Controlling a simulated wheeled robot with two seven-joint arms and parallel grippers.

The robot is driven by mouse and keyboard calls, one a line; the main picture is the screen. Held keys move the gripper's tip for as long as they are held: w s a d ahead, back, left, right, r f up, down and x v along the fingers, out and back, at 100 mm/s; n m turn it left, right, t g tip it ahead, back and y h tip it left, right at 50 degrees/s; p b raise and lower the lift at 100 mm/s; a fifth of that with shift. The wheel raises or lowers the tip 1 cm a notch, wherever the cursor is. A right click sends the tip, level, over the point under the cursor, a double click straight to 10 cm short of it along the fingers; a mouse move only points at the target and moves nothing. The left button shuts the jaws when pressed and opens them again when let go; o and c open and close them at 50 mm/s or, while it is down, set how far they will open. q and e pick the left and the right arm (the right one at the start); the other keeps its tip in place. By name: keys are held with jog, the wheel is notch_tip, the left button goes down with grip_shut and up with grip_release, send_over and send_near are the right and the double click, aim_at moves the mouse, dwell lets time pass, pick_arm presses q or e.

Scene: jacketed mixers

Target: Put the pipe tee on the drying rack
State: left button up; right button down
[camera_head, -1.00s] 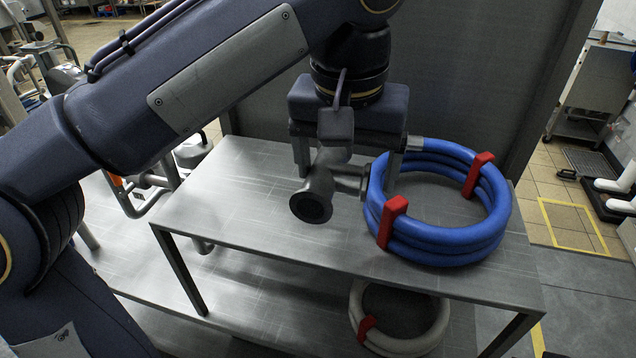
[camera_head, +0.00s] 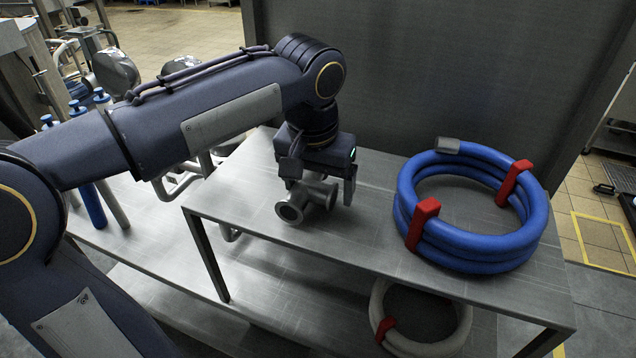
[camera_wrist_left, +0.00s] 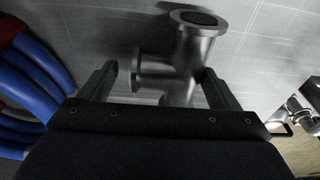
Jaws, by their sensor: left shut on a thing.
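The pipe tee (camera_head: 306,202) is grey metal with flanged ends. My left gripper (camera_head: 321,187) comes down over it from above and is shut on it, above the left part of the steel table. In the left wrist view the tee (camera_wrist_left: 186,62) sits between the two fingers of the left gripper (camera_wrist_left: 160,74), one flange pointing away. I cannot tell whether the tee touches the tabletop. I cannot make out a drying rack for certain. My right gripper is not in view.
A coiled blue hose (camera_head: 470,250) with red clips lies on the right of the steel table (camera_head: 385,185). A pale hose coil (camera_head: 425,347) lies on the shelf below. A grey wall panel (camera_head: 420,75) stands behind. Blue-capped cylinders (camera_head: 92,200) stand at left.

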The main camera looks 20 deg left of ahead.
pick_arm(q)
jog(key=shift+f, duration=0.15)
jog(key=o, duration=1.1)
jog(key=shift+f, duration=0.1)
jog(key=shift+o, duration=0.2)
